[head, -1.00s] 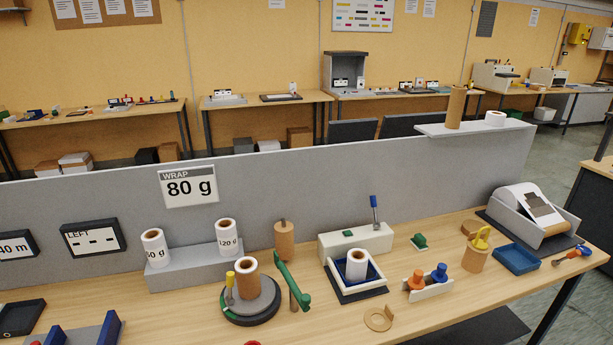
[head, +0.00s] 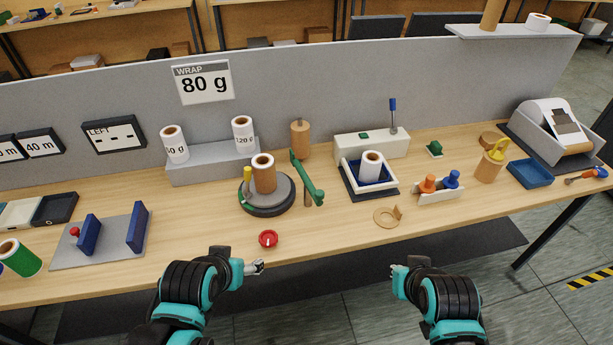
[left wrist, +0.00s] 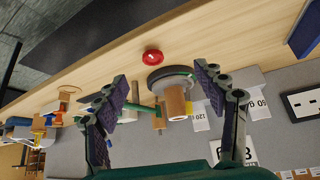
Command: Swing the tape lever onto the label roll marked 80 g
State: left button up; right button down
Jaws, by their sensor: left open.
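A green lever (head: 306,178) stands on a post just right of a round dark turntable (head: 268,207), apart from the roll there. That turntable carries a brown roll (head: 264,178) and a yellow-handled piece (head: 247,178). White rolls on a grey block read 120 g (head: 243,136) and apparently 60 g (head: 174,146). I read 80 g only on the WRAP sign (head: 203,83). My left gripper (head: 257,267) is open and empty in front of the table; it also shows in the left wrist view (left wrist: 164,90). My right gripper (head: 397,276) is low at the front; its jaws are unclear.
A red knob (head: 268,239) sits near the table's front edge. A tray with a white roll (head: 371,167), a tan ring (head: 387,216) and orange and blue pegs (head: 440,185) stand to the right. A grey partition (head: 330,95) closes the back.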

pick_arm(q)
jog(key=shift+c, duration=0.2)
